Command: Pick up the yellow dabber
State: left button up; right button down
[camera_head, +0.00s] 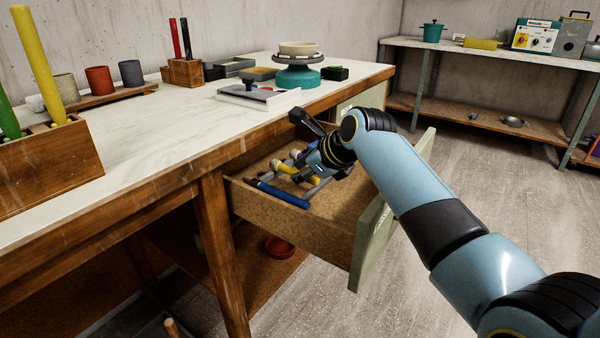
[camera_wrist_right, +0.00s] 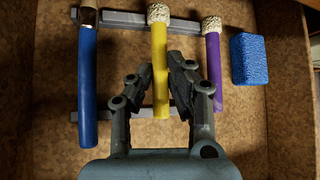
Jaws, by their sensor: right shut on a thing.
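The yellow dabber (camera_wrist_right: 159,45) has a yellow handle and a pale, rough sponge head. It lies across a grey rack (camera_wrist_right: 125,18) in an open drawer, between a blue tool (camera_wrist_right: 87,90) and a purple dabber (camera_wrist_right: 212,70). My right gripper (camera_wrist_right: 158,78) is shut on the yellow handle, one finger on each side, below the sponge head. In the head view my right gripper (camera_head: 314,158) reaches down into the drawer and partly hides the tools. The yellow dabber (camera_head: 284,167) shows there beside it. My left gripper is not in view.
The wooden drawer (camera_head: 290,225) stands open under the workbench, with walls around the tools. A blue sponge (camera_wrist_right: 250,58) lies right of the purple dabber. The bench top (camera_head: 170,120) above holds pots, trays and a teal wheel (camera_head: 298,76). Floor is free at right.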

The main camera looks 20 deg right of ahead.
jog(key=r, duration=0.1)
jog(key=r+p, duration=0.1)
jog(key=r, duration=0.1)
jog(key=r+p, duration=0.1)
jog(key=shift+s+d+r, duration=0.15)
jog(key=shift+d+r, duration=0.1)
jog(key=shift+d, duration=0.15)
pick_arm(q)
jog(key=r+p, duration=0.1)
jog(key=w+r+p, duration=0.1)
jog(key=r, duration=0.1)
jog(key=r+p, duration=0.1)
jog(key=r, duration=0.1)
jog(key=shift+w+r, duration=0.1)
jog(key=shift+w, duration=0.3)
pick_arm(e)
jog(key=s+d+r, duration=0.6)
jog(key=d, duration=0.2)
jog(key=shift+d, duration=0.4)
jog(key=shift+s, duration=0.1)
